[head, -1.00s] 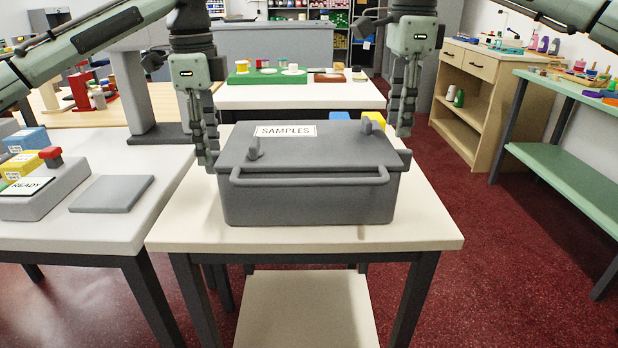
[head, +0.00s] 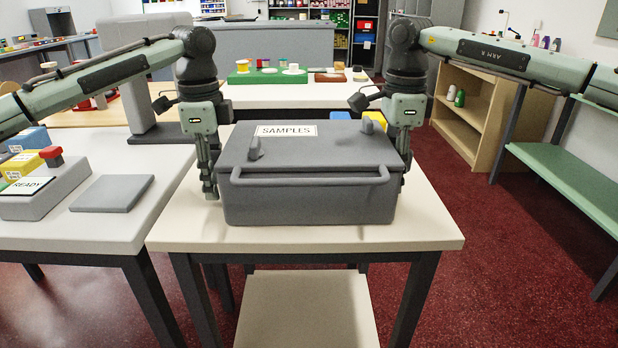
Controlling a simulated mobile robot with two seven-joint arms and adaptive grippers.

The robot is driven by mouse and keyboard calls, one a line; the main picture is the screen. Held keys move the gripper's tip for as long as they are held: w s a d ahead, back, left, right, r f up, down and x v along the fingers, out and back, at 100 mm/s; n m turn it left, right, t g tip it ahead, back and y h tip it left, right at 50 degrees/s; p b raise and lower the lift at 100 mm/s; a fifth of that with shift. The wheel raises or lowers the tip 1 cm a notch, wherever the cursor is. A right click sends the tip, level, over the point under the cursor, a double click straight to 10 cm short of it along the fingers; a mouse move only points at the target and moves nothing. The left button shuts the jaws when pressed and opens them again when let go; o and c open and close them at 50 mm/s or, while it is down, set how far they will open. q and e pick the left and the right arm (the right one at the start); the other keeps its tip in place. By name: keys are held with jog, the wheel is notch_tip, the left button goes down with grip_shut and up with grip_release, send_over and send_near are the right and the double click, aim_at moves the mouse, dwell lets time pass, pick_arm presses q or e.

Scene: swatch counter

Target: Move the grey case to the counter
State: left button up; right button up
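The grey case (head: 310,203) sits on a cream-topped table (head: 300,240) in the middle of the head view. It has a lid labelled SAMPLES, a front bar handle and two small upright tabs. My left gripper (head: 210,188) points down at the case's left side, its fingers close against or beside the wall. My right gripper (head: 404,165) points down at the right side, its fingertips partly hidden behind the case. I cannot tell whether either gripper touches the case or how far its fingers are apart. Which surface is the counter is not marked.
A light grey table at left (head: 90,225) holds a READY box with a red button (head: 45,188), a flat grey pad (head: 112,193) and small coloured boxes. A white table behind (head: 300,98) holds a green tray (head: 262,76). A green-topped bench (head: 570,175) stands at right.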

pick_arm(q)
jog(key=shift+c, duration=0.6)
pick_arm(e)
jog(key=shift+c, duration=0.6)
pick_arm(q)
grip_shut()
pick_arm(e)
grip_shut()
pick_arm(q)
jog(key=shift+r, duration=0.1)
pick_arm(e)
jog(key=shift+r, duration=0.1)
